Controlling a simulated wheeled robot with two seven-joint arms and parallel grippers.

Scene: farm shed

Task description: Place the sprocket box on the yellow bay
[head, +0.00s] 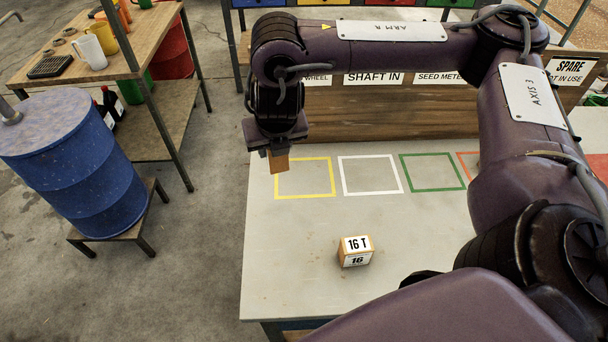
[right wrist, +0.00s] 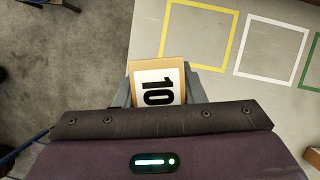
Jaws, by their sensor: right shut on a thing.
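My right gripper (head: 277,146) is shut on a small tan box (head: 278,163), which hangs below the fingers near the table's left edge. In the right wrist view the held box (right wrist: 159,67) shows a white label printed "10". The yellow bay (head: 305,196) is an empty taped outline on the grey table. In the head view the held box overlaps its back left corner; its exact height above the table is hard to tell. In the right wrist view the yellow bay (right wrist: 232,42) lies beyond the box, to the upper right. My left gripper is out of view.
Another box (head: 356,251), marked "16 T", stands nearer on the table (head: 300,285). White (head: 375,193) and green (head: 437,189) bays lie empty to the right. A wooden board with labels (head: 400,120) stands behind. A blue drum (head: 80,165) stands left, off the table.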

